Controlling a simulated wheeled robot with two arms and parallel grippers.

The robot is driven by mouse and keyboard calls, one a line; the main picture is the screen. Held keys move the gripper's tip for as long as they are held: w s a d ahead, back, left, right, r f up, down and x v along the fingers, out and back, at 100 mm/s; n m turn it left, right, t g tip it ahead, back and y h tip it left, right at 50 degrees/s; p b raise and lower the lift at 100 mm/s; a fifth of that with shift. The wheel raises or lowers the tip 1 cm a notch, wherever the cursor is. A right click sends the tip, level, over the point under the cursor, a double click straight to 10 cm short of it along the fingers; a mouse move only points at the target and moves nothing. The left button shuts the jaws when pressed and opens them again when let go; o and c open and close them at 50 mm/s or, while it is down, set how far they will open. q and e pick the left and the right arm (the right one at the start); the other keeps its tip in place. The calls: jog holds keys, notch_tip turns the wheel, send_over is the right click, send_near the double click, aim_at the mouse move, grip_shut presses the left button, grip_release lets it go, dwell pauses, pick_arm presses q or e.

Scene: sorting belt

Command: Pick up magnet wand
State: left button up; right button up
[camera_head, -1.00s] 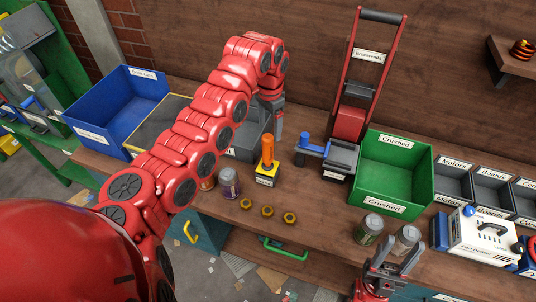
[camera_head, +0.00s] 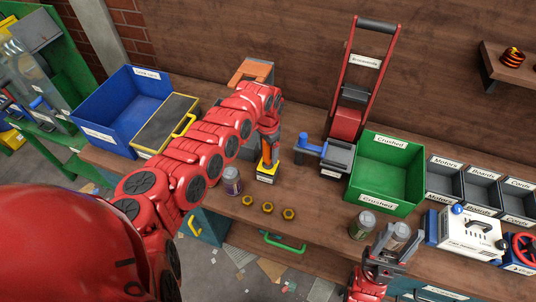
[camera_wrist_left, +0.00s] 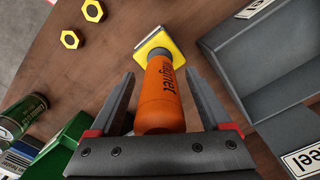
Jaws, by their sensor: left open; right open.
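The magnet wand (camera_head: 268,160) stands on the bench in a yellow base (camera_head: 267,174). Its orange handle, lettered "magnet", shows large in the left wrist view (camera_wrist_left: 160,95). My left gripper (camera_head: 268,131) is over the wand, pointing down, and hides its top in the head view. In the left wrist view its two fingers are open, one on each side of the handle, with a gap visible on both sides. My right gripper (camera_head: 393,250) is open and empty at the front of the bench, by the cans.
Several brass nuts (camera_head: 267,207) and a purple can (camera_head: 232,181) lie near the wand. A blue-handled crusher (camera_head: 330,157) and the green Crushed bin (camera_head: 376,203) stand to the right. A blue bin (camera_head: 98,133) is at left. Two cans (camera_head: 362,226) stand near my right gripper.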

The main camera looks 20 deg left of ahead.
pick_arm(q)
grip_shut()
jog(key=shift+r, duration=0.15)
dwell(0.4)
